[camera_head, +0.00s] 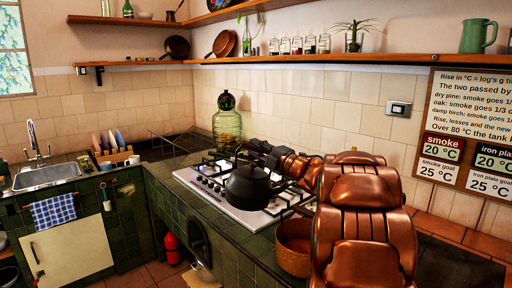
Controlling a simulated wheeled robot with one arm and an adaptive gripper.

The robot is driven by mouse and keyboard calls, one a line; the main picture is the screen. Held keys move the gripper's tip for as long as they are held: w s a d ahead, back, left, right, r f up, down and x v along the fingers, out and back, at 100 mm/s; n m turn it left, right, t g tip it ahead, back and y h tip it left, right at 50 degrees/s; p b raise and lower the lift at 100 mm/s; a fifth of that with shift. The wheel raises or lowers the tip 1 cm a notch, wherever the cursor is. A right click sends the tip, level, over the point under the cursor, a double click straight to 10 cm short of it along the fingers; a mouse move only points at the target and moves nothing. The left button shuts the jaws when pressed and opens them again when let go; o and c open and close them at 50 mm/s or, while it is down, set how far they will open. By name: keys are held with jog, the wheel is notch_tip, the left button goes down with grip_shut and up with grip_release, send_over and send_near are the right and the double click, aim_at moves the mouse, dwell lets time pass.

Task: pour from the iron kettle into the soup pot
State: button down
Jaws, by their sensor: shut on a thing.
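The black iron kettle (246,188) is upright at the front of the white gas hob. My gripper (256,154) reaches in from the right and is shut on the kettle at its top; the fingertips are small and dark against it. I cannot tell whether the kettle rests on the hob or hangs just above it. A copper-brown pot (294,258), which looks like the soup pot, stands on the counter to the right of the hob, nearer to me. My copper-coloured arm hides its right side, and its contents are not clear.
The hob (191,177) has black grates. A green glass bottle (227,127) stands behind it. A sink (48,175) and a rack of plates (116,157) are at the left. A wooden shelf (392,59) runs above; a notice board (466,130) hangs at the right.

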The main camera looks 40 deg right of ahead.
jog(key=shift+f+b, duration=0.55)
jog(key=shift+f, duration=0.55)
jog(key=shift+s+d+r+m+t+b, duration=0.3)
jog(key=shift+s+d+r+m+t, duration=0.25)
jog(key=shift+s+r+t, duration=0.3)
jog(key=shift+s+d+r+m+t, duration=0.55)
jog(key=shift+s+t, duration=0.1)
jog(key=shift+t, duration=0.1)
jog(key=shift+f, duration=0.1)
jog(key=shift+a+f+b, duration=0.2)
jog(key=shift+f+b, duration=1.1)
jog(key=shift+b, duration=0.15)
jog(key=shift+s+d+r+m+t+h+b, duration=0.2)
jog(key=shift+s+d+m+t+h+b, duration=0.75)
jog(key=shift+b, duration=2.2)
jog(key=shift+s+r, duration=0.15)
jog(key=shift+s, duration=0.05)
